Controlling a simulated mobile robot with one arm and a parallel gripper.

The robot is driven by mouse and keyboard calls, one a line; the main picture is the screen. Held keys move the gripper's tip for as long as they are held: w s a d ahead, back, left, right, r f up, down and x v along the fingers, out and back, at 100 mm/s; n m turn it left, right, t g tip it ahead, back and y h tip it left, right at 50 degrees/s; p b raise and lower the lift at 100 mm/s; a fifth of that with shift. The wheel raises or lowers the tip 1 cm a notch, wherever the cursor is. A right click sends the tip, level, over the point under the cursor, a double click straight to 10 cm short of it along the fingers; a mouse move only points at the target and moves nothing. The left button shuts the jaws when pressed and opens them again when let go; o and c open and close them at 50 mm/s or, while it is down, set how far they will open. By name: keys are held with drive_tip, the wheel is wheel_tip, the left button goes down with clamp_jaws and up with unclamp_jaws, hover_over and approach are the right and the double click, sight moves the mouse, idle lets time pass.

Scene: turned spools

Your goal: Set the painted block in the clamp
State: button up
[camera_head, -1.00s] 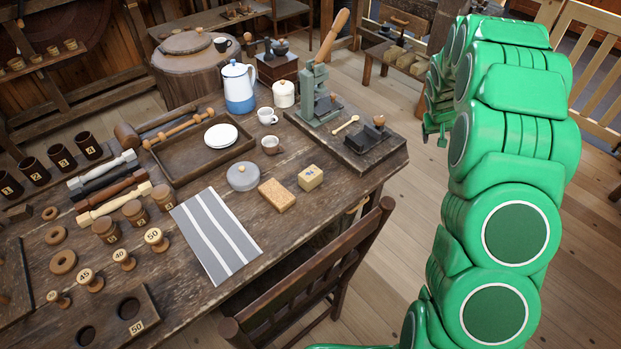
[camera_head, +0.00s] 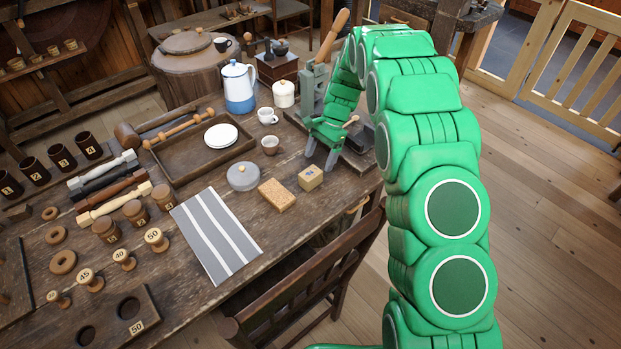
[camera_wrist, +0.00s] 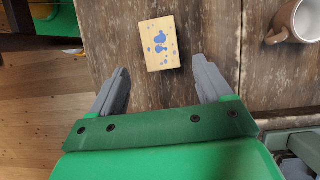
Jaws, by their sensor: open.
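The painted block (camera_head: 311,178) is a small pale yellow block with blue marks, lying on the wooden table. In the wrist view the painted block (camera_wrist: 160,44) shows a blue painted pattern on its top, just beyond my fingertips. My gripper (camera_head: 320,160) is open and empty, above the table just behind the block; its two grey fingers are spread wider than the block in the wrist view (camera_wrist: 161,65). A dark low clamp-like device (camera_head: 361,139) stands on a board at the table's right end, partly hidden by my arm. A grey-green press (camera_head: 310,88) with a wooden handle stands behind it.
A tan sponge-like block (camera_head: 277,195) and a grey round lid (camera_head: 243,177) lie left of the painted block. A brown mug (camera_head: 271,145) stands close behind; it also shows in the wrist view (camera_wrist: 294,20). A chair (camera_head: 310,275) stands at the table's front edge.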

sight(312, 172)
drive_tip(key=shift+x, duration=1.2)
drive_tip(key=shift+s+a+r+x, duration=0.1)
drive_tip(key=shift+a+x, duration=0.05)
drive_tip(key=shift+x, duration=0.7)
drive_tip(key=shift+s+a+r+x, duration=0.1)
drive_tip(key=shift+a+x, duration=0.05)
drive_tip(key=shift+x, duration=0.7)
drive_tip(key=shift+s+a+x, duration=0.1)
drive_tip(key=shift+a+x, duration=0.05)
drive_tip(key=shift+x, duration=0.7)
drive_tip(key=c, duration=1.2)
